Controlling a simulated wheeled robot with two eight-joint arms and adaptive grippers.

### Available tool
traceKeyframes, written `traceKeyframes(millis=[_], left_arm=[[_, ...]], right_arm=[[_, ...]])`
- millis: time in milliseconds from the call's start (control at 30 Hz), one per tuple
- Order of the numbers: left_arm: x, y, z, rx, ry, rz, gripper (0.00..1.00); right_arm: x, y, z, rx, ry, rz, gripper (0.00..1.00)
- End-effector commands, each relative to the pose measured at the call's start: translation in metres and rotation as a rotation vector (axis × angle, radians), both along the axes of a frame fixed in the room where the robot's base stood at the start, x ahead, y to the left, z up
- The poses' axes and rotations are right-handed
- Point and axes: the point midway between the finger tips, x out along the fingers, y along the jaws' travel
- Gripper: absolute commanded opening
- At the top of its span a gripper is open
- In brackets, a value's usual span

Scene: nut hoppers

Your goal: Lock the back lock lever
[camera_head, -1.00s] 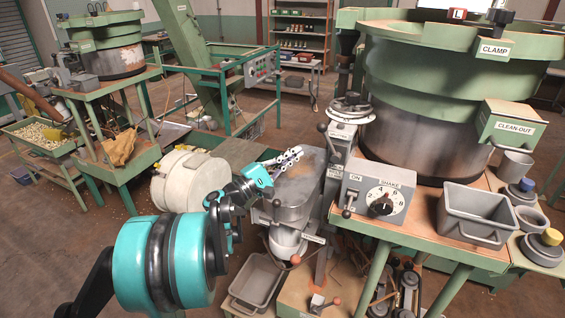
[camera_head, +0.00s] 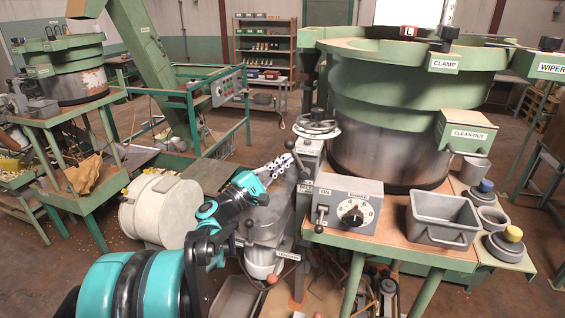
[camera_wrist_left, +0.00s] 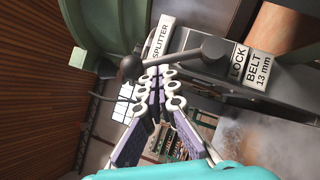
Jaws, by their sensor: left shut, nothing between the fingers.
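The back lock lever (camera_head: 296,157) is a dark arm with a black ball knob on the side of the splitter post. In the left wrist view the lever (camera_wrist_left: 172,58) lies across the picture, knob at left and pivot at right, beside a "LOCK BELT 13 mm" label (camera_wrist_left: 250,68). My left gripper (camera_head: 288,162) is shut and empty, with its fingertips right at the lever. In the left wrist view the closed fingertips (camera_wrist_left: 164,76) overlap the lever arm's edge near the knob; I cannot tell whether they touch. My right gripper is out of view.
The control box (camera_head: 343,204) with dial and ON lever stands to the right of the gripper. A large green bowl hopper (camera_head: 390,100) rises behind it. A grey bin (camera_head: 443,220) sits on the bench. A pale drum (camera_head: 158,207) lies left of my arm.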

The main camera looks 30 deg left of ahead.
Motion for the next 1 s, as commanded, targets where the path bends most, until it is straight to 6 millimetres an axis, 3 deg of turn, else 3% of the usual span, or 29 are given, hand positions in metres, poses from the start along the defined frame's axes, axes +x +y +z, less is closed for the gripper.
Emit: traceKeyframes(millis=[1000], left_arm=[[0.002,-0.010,0.015,0.206,0.048,-0.001,0.00]], right_arm=[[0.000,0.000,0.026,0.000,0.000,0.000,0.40]])
